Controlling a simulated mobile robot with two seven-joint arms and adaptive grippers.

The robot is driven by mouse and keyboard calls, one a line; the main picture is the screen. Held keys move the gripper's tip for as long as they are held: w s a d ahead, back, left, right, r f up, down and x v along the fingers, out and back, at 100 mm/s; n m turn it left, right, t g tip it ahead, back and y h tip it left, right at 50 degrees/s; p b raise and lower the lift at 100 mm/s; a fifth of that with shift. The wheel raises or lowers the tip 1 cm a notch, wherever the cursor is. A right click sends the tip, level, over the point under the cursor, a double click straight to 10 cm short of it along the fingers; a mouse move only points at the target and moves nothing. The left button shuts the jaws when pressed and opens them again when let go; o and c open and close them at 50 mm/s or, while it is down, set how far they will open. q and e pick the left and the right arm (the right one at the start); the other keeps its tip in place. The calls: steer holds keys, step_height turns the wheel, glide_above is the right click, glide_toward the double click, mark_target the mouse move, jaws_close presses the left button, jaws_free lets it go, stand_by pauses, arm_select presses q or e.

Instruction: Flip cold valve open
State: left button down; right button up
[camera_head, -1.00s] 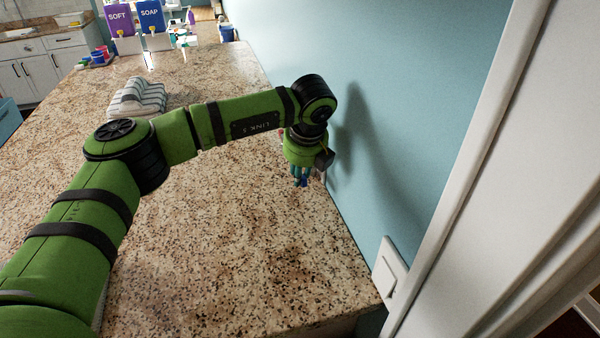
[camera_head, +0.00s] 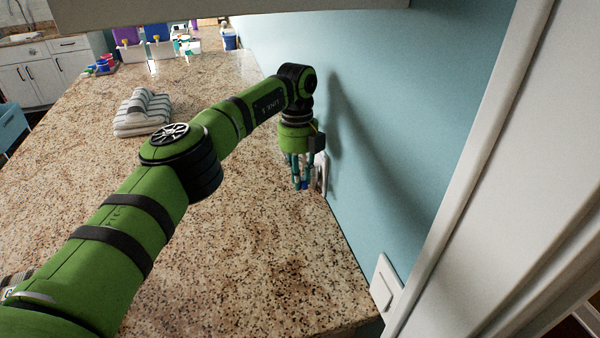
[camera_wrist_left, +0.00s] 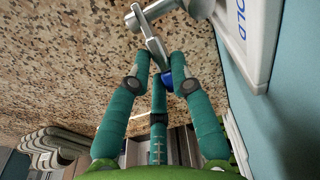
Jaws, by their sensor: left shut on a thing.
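The cold valve has a silver lever (camera_wrist_left: 152,40) with a blue part (camera_wrist_left: 176,76) at its end. It sticks out from a white wall box (camera_wrist_left: 247,35) with partly visible lettering "OLD". My left gripper (camera_wrist_left: 162,68) has its green fingers shut around the lever's end, by the blue part. In the head view, my left gripper (camera_head: 303,183) points down beside the blue wall. The white box (camera_head: 322,172) shows just right of its fingers there, and the lever is mostly hidden. My right gripper is not in view.
A speckled stone counter (camera_head: 250,240) runs along the blue wall (camera_head: 400,130). Folded striped towels (camera_head: 142,112) lie on it at left; bottles and containers stand at its far end. A pale overhead panel (camera_head: 240,8) crosses the top. A light switch (camera_head: 386,288) is near the front.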

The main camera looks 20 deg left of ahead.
arm_select(q)
steer(key=shift+r, duration=0.1)
steer(key=c, duration=1.1)
jaws_free()
steer(key=shift+w+a+r, duration=0.15)
steer(key=shift+r, duration=1.7)
steer(key=shift+w+a+r, duration=0.15)
steer(key=shift+r, duration=1.7)
